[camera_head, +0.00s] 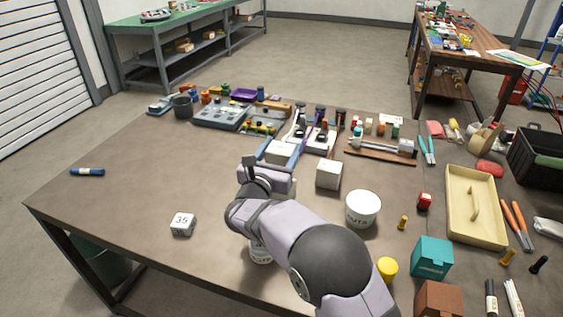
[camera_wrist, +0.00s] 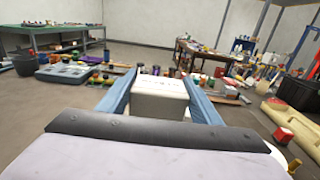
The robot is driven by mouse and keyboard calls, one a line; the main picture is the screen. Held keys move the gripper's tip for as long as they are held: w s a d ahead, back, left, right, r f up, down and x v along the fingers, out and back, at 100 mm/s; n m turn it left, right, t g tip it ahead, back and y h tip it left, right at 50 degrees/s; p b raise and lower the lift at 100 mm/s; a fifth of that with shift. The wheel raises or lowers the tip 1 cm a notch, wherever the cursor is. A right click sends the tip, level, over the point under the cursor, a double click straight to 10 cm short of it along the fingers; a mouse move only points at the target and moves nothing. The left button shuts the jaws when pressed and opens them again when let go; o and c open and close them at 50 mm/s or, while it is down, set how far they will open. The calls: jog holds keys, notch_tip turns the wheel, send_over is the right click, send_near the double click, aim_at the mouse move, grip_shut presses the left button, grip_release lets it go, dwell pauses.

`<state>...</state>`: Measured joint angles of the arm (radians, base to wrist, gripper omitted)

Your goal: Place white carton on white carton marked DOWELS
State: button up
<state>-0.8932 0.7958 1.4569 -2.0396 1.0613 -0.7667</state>
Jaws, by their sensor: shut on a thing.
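My gripper (camera_head: 281,150) is shut on a white carton (camera_head: 279,153), with its blue fingers on either side. In the wrist view the held carton (camera_wrist: 160,100) sits between the fingers, with faint marks on its top face. Whether it is raised or touching something below is hard to tell. Another white carton (camera_head: 328,175) stands on the table just right of my gripper. I cannot read the word DOWELS on any carton.
A white tub (camera_head: 362,208) with black lettering and a white block marked 35 (camera_head: 182,224) stand nearer. A white lettered item (camera_head: 260,253) is partly behind my arm. A grey tray (camera_head: 219,116) and several small parts lie beyond. The table's left side is mostly clear.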

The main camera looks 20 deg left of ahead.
aim_at(280, 163)
jog(key=shift+f, duration=2)
jog(key=shift+f, duration=0.2)
jog(key=o, duration=1.2)
jog(key=shift+o, duration=0.2)
jog(key=shift+r+p, duration=0.2)
jog(key=shift+p, duration=0.1)
jog(key=shift+s+f, duration=0.15)
jog(key=shift+s, duration=0.15)
jog(key=s+b, duration=0.2)
jog(key=s, duration=0.9)
jog(key=shift+s, duration=0.25)
